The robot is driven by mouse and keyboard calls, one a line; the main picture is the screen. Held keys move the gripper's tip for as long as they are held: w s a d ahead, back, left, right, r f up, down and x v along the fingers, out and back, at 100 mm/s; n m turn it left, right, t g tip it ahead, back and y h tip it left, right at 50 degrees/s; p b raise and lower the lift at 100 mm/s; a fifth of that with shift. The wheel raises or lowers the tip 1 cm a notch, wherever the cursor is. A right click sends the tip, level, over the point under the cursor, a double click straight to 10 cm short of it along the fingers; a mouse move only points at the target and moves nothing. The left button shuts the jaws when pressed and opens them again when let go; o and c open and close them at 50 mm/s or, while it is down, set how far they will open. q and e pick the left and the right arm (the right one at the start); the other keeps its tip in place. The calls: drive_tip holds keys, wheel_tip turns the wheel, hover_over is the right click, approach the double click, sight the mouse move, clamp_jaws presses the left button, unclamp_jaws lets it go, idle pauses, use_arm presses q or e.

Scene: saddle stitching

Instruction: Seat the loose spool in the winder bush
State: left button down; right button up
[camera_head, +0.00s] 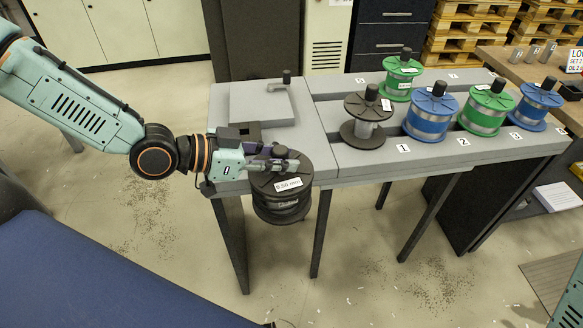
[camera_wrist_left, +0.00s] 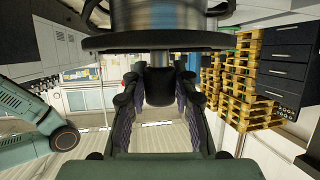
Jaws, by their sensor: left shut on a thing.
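My left gripper (camera_head: 275,163) is shut on the top knob of a dark spool (camera_head: 281,208). The spool has a white "0.50 mm" label and hangs upright in front of the grey table's front edge. In the left wrist view the spool's dark flange (camera_wrist_left: 150,41) crosses the top, and its knob (camera_wrist_left: 159,86) is between the two fingers (camera_wrist_left: 158,100). A dark square block (camera_head: 239,133) with an opening stands on the table just behind the gripper. I cannot tell for sure that it is the winder bush. My right gripper is not in view.
A grey plate (camera_head: 262,106) with a dark handle lies behind the block. A raised rack to the right carries a dark-flanged spool (camera_head: 363,134), blue spools (camera_head: 430,128) and green spools (camera_head: 398,82). Open floor (camera_head: 360,270) lies in front of the table.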

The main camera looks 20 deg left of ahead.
use_arm(q)
drive_tip(key=w+a+r+n+t+y+p, duration=0.4)
drive_tip(key=w+a+r+n+y+p, duration=0.5)
drive_tip(key=w+a+r, duration=0.4)
drive_tip(key=a+r+y+p, duration=0.1)
drive_tip(key=a+r, duration=0.1)
drive_tip(key=a, duration=0.1)
drive_tip(key=shift+w+n+p, duration=0.2)
drive_tip(key=shift+n+p, duration=0.15)
drive_tip(key=shift+n, duration=0.05)
wheel_tip(320, 180, down, 6)
drive_tip(key=b, duration=0.4)
drive_tip(key=shift+a+b, duration=0.1)
drive_tip(key=shift+b, duration=0.2)
drive_tip(key=shift+r, duration=0.1)
